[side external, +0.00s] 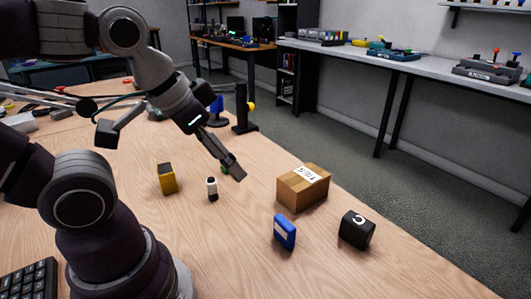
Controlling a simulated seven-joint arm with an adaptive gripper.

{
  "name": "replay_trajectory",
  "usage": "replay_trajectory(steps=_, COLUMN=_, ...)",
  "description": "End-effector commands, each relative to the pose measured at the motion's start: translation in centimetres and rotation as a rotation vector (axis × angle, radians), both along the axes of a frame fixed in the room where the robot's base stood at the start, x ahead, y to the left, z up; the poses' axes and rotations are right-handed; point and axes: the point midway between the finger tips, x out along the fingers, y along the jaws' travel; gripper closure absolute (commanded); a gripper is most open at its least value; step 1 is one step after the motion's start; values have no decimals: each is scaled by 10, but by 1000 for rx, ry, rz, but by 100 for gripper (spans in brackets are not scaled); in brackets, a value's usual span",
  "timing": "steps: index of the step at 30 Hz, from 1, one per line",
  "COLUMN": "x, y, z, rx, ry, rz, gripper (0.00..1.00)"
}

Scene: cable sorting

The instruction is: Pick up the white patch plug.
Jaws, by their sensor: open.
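A small upright white piece with black parts (212,190), which looks like the white patch plug, stands on the wooden table (330,265) near the picture's middle. My gripper (236,171) reaches down from the upper left, and its fingers point to the lower right. It is open and holds nothing that I can see. Its fingertips are above and to the right of the white piece in the picture, apart from it. A small green object (224,169) is partly hidden behind the fingers.
A yellow block (167,178) stands left of the white piece. A cardboard box (303,187), a blue block (285,231) and a black block marked C (357,230) are to the right. A black stand (243,110) is behind.

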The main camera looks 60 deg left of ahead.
Motion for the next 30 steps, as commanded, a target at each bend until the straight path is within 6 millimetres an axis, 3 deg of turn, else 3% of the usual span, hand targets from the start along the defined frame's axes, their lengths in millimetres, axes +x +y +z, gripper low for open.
replay_trajectory(steps=5, x=5, y=6, z=0, rx=-13, ry=21, rz=59, gripper=39)
replay_trajectory(steps=8, x=21, y=28, z=-2, rx=-66, ry=92, rz=278, gripper=39)
replay_trajectory(steps=14, x=54, y=112, z=-35, rx=-232, ry=258, rz=942, gripper=39)
replay_trajectory(steps=18, x=51, y=165, z=-74, rx=-331, ry=336, rz=1324, gripper=39)
replay_trajectory(steps=21, x=45, y=188, z=-94, rx=-374, ry=366, rz=1492, gripper=39)
replay_trajectory(steps=30, x=40, y=197, z=-144, rx=-396, ry=385, rz=1580, gripper=39)
